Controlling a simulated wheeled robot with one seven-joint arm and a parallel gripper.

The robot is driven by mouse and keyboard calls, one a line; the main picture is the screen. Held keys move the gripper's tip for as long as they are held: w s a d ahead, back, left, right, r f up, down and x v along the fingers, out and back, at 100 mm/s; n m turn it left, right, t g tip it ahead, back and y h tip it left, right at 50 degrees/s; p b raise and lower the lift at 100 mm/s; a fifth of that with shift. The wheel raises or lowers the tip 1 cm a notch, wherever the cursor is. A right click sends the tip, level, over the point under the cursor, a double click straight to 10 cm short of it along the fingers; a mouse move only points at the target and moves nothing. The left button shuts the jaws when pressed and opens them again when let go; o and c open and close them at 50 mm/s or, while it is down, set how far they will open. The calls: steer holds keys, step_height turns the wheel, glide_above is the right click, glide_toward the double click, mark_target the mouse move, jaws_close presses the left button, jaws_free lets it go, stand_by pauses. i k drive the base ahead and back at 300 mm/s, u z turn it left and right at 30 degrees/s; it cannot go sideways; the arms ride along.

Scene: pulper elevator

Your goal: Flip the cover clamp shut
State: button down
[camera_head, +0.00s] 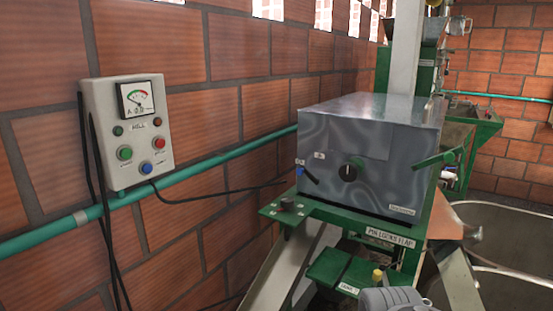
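A grey metal cover box (345,137) sits on a green frame. A green lever (434,160) sticks out at the box's right side, tilted, its left end lower. A small black lever with a blue part (307,174) is on the left of the box's front face, angled down to the right. I cannot tell for sure which of these is the cover clamp, or whether it is open. A black round knob (348,173) is on the front face.
A control box (128,133) with a gauge and coloured buttons hangs on the brick wall, with black cables. A teal pipe (224,155) runs along the wall. A sloping metal chute (285,270), a yellow knob (377,275) and a large round tank (510,235) are below and right.

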mark_target(448, 157)
steer(key=u, duration=0.05)
steer(key=k, duration=0.5)
steer(key=u, duration=1.05)
steer(key=i, duration=0.7)
steer(key=z, duration=0.55)
